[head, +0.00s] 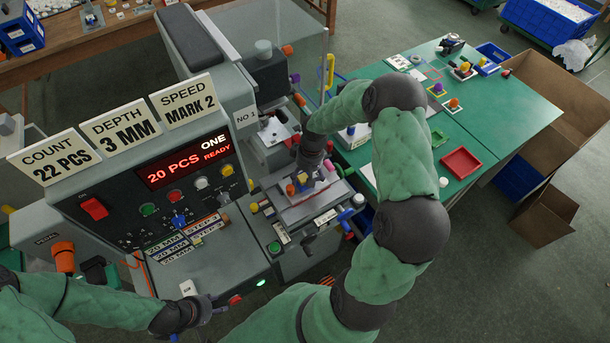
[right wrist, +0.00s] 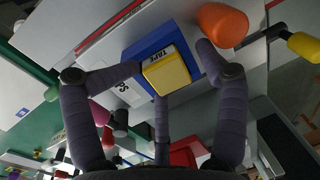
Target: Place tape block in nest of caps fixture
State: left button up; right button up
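The yellow tape block (right wrist: 168,74), its top edge lettered TAPE, sits at a blue nest on the caps fixture in the right wrist view. The blue nest (right wrist: 150,45) shows around it; whether the block is fully seated I cannot tell. My right gripper (right wrist: 170,65) has its fingers around the block, with a gap showing at the right finger. In the head view my right gripper (head: 310,168) points down over the fixture plate (head: 300,213), partly hiding block and nest. My left gripper (head: 200,312) is low at the machine's front edge; its fingers are unclear.
An orange knob (right wrist: 222,25) stands close beside the nest. The pad printer's panel (head: 150,200) rises left of the fixture. A green table (head: 490,120) with a red tray (head: 461,163) lies to the right, and cardboard boxes (head: 545,215) stand beyond it.

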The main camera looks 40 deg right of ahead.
jog(key=shift+s+a+f, duration=0.15)
jog(key=shift+s+a, duration=0.05)
jog(key=shift+r, duration=0.25)
notch_tip(320, 180, up, 13)
jog(key=d+p, duration=0.2)
